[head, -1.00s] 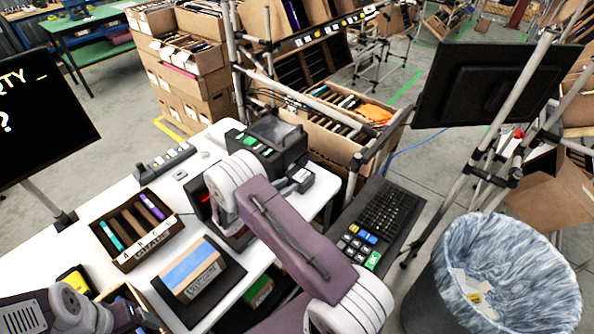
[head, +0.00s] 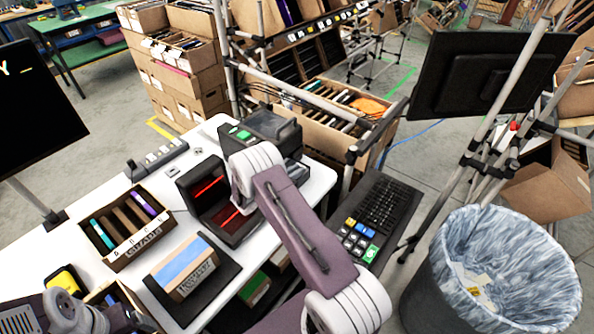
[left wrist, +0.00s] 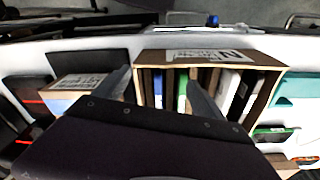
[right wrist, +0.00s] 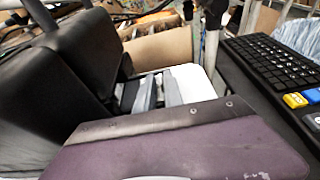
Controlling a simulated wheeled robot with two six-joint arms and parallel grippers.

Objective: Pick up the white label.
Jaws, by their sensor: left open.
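I cannot make out a loose white label for certain. The label printer (head: 262,138), dark with a green-marked front, stands at the far end of the white table. My right arm reaches up beside it, and the arm largely hides the right gripper in the head view. In the right wrist view the right gripper's grey fingers (right wrist: 158,92) show close together before a plain white patch; whether anything is between them is unclear. My left gripper (left wrist: 165,95) is open over a carton of upright books (left wrist: 212,57).
A black scanner with red light (head: 215,205), a lettered carton (head: 125,232) and a blue-topped box (head: 185,268) stand on the white table (head: 60,243). A keyboard (head: 375,215) lies right of my right arm. A lined bin (head: 500,265) stands at far right.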

